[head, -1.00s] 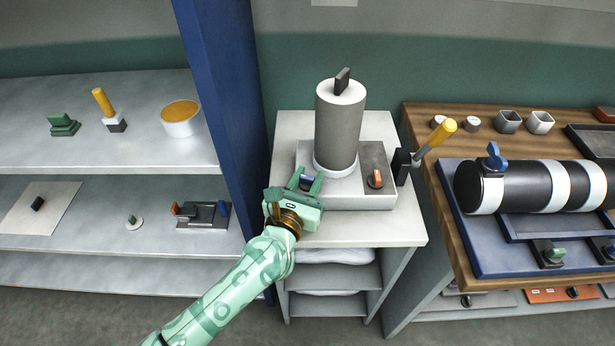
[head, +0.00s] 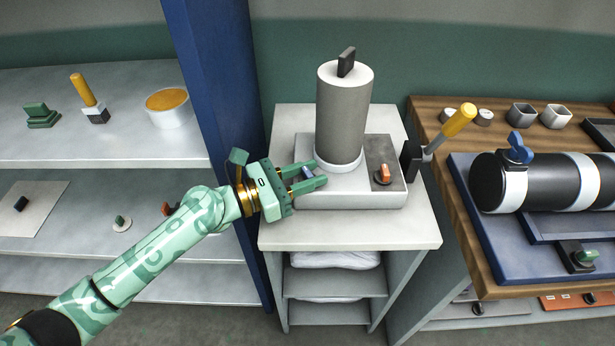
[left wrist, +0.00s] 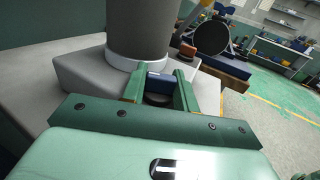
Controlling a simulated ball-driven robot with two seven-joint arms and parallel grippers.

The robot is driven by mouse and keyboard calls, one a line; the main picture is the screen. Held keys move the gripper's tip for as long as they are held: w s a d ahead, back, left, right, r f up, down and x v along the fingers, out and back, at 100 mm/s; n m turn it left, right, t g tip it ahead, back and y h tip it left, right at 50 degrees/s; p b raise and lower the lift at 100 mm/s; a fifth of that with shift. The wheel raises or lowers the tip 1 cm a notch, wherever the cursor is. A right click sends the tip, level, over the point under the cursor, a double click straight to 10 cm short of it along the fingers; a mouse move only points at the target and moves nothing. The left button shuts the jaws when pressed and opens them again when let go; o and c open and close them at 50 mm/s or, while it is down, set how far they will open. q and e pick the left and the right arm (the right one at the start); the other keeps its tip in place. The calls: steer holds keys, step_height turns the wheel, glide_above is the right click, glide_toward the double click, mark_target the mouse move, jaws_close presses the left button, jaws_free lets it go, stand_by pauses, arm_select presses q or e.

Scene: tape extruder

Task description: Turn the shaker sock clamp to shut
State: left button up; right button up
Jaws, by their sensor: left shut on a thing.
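The shaker is a grey sleeve (head: 342,115) with a white top and a white ring at its foot, upright on a pale base (head: 350,200). At the left of this base is a small blue clamp knob (head: 308,173). My left gripper (head: 312,177) reaches in from the left and is shut on the blue knob. In the left wrist view the blue knob (left wrist: 160,80) lies between the two green fingers, with a dark round part below it. The fingers partly hide the knob in the head view. My right gripper is not in view.
An orange knob (head: 384,173) sits on the base's dark right panel. A yellow-handled lever (head: 458,121) sticks up at the base's right side. A blue post (head: 220,130) stands close behind my left arm. A black banded cylinder (head: 545,182) lies on the right bench.

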arm_select(q)
steer(key=shift+f+g, duration=0.1)
steer(key=shift+g, duration=0.3)
steer(key=o, duration=0.7)
